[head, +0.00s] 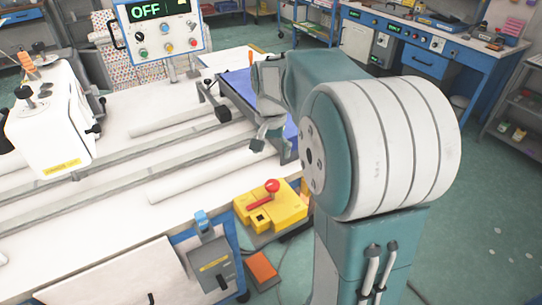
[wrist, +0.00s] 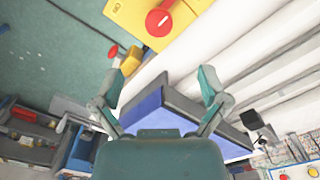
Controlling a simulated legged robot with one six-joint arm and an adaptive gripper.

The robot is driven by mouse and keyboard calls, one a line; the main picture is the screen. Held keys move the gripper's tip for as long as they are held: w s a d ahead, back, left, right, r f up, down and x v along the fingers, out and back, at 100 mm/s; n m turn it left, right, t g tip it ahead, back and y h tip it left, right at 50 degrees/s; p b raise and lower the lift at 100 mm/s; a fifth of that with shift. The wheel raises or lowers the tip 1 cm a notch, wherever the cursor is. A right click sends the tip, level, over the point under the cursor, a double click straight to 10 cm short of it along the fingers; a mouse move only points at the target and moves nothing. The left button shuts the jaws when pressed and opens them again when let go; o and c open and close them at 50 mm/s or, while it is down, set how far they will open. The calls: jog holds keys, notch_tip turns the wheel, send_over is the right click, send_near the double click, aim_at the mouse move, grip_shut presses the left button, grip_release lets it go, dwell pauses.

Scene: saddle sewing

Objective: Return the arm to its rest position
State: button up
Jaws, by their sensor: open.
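My arm spans the right half of the head view, with its large white-and-teal joint close to the camera. My gripper (head: 258,142) is over the right end of the white worktable (head: 170,185), partly hidden by my arm. In the wrist view my gripper (wrist: 161,75) shows two teal fingers spread wide, with nothing held between them. A blue flat piece with a dark edge (wrist: 150,108) lies beyond the fingers. It also shows in the head view (head: 237,90), partly behind my gripper.
A yellow box with a red lever (head: 285,212) stands by the table's near edge, left of my arm. A control panel (head: 160,28) reads OFF at the back. A white sewing head (head: 50,125) sits at left. A blue workbench (head: 430,60) stands behind; green floor lies right.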

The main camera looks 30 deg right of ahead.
dwell(0.3)
jog(key=s+a+r+n+t, duration=0.2)
jog(key=s+a, duration=0.4)
jog(key=s, duration=0.3)
jog(key=s+a+r+n+t, duration=0.2)
jog(key=s+a+n, duration=0.4)
jog(key=s, duration=0.3)
jog(key=shift+s+a+r+n+t, duration=0.25)
jog(key=shift+s+n+t, duration=0.15)
jog(key=shift+t, duration=0.5)
